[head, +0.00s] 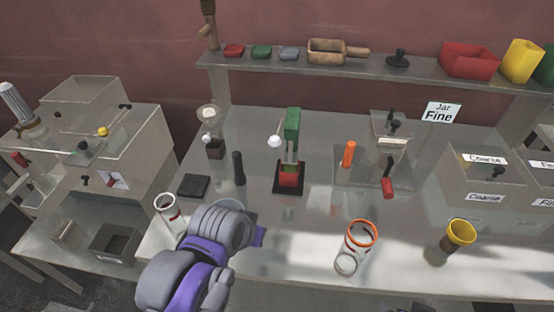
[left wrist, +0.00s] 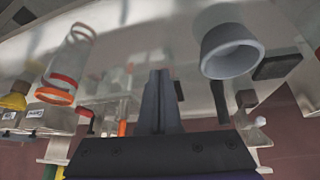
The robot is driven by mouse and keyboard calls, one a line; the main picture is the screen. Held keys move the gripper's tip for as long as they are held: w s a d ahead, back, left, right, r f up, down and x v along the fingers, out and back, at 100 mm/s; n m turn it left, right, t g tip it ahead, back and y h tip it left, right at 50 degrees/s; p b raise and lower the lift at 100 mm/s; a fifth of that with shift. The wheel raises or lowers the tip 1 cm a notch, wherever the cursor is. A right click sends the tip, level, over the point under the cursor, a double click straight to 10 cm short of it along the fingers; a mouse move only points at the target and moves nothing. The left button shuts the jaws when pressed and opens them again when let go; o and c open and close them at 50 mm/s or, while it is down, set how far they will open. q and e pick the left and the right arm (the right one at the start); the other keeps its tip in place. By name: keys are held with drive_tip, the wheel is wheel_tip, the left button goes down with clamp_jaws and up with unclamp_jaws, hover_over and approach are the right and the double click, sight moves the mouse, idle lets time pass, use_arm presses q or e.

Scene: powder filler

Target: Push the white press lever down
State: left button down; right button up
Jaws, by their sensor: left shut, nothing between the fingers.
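The press (head: 292,130) stands mid-table, with a green column and a red and black base. Its white ball-ended lever (head: 275,141) sticks out to the left, with the ball raised beside the column. My left arm comes in from the lower left in the head view. Its gripper (head: 260,236) is mostly hidden behind the wrist, in front of the press and apart from it. In the left wrist view the two dark fingers (left wrist: 160,88) are shut together and empty. I cannot make out the press there; the gripper seems to cover it. My right gripper is not in view.
Bare table lies in front of the press.

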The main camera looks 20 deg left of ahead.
use_arm(q)
drive_tip(key=w+a+r+n+b, duration=0.1)
drive_tip(key=w+a+r+b, duration=0.15)
drive_tip(key=r, duration=0.55)
drive_tip(key=w+a+r+n+t+b, duration=0.15)
drive_tip(key=w+r, duration=0.25)
drive_tip(key=r, duration=0.4)
drive_tip(key=w+a+r+n+b, duration=0.2)
drive_tip(key=w+r, duration=0.1)
drive_tip(key=r, duration=0.5)
drive_tip(key=w+d+f+b, duration=0.2)
drive_tip(key=w+f, duration=0.3)
drive_tip(key=f, duration=0.6)
drive_tip(key=shift+w+d+f+m+h, duration=0.3)
drive_tip(key=shift+d+m, duration=0.05)
drive_tip(key=shift+d, duration=0.05)
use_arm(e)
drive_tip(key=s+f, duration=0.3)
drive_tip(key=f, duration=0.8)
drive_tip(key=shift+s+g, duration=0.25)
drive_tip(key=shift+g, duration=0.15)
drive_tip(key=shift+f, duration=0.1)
